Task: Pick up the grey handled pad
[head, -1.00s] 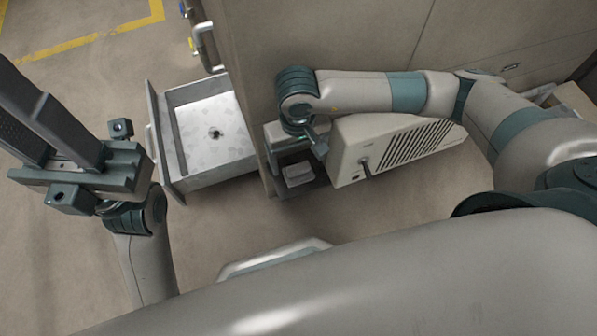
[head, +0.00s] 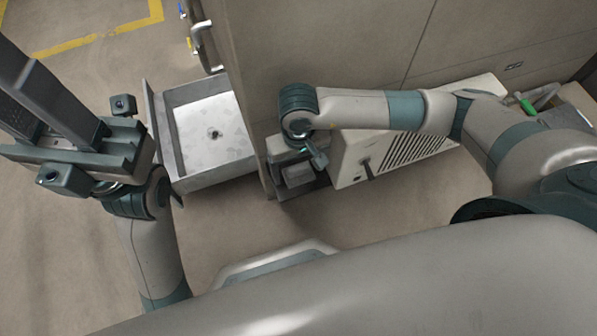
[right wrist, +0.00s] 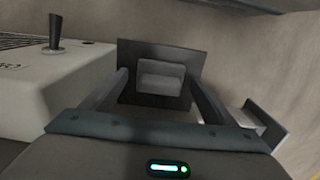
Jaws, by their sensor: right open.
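The grey handled pad shows in the right wrist view as a dark flat plate with a lighter grey block handle (right wrist: 160,77) on it. In the head view the pad (head: 299,176) lies low beside the cabinet's corner, partly covered by my right gripper. My right gripper (head: 294,166) is open and points down at the pad. In the right wrist view its two fingers (right wrist: 158,88) stand either side of the handle, apart from it as seen from here. My left gripper (head: 55,100) is at the far left, its two fingers apart and empty, away from the pad.
A beige vented box (head: 385,155) stands right of the pad, under my right arm; its knob (right wrist: 55,33) shows in the wrist view. An open metal drawer (head: 212,130) is to the left. A cabinet wall (head: 340,45) rises behind. A green-handled item (head: 527,106) lies far right.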

